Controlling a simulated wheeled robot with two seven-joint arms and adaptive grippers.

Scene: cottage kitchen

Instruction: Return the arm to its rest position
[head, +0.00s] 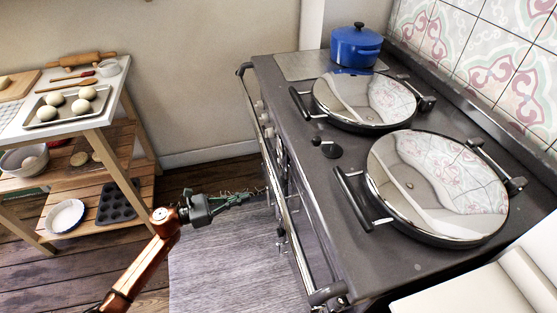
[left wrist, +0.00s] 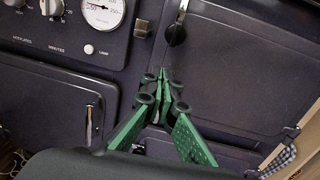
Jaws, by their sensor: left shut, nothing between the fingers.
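My left gripper (head: 240,198) reaches in from the lower left in the head view, on an orange-brown arm. It hangs over the floor in front of the stove (head: 325,195), left of the stove's front rail. In the left wrist view the green fingers of the left gripper (left wrist: 163,78) meet at their tips, with nothing between them. Behind them is the dark stove front (left wrist: 235,85) with its doors, knobs and a dial. Whether the fingers touch the stove cannot be told. My right gripper is not in view.
The stove's front rail (head: 290,220) runs close to the gripper. Two round lids (head: 437,185) and a blue pot (head: 355,46) are on the stove top. A wooden shelf table (head: 110,135) with dough and bakeware stands at the left. A grey mat (head: 225,265) lies on the floor.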

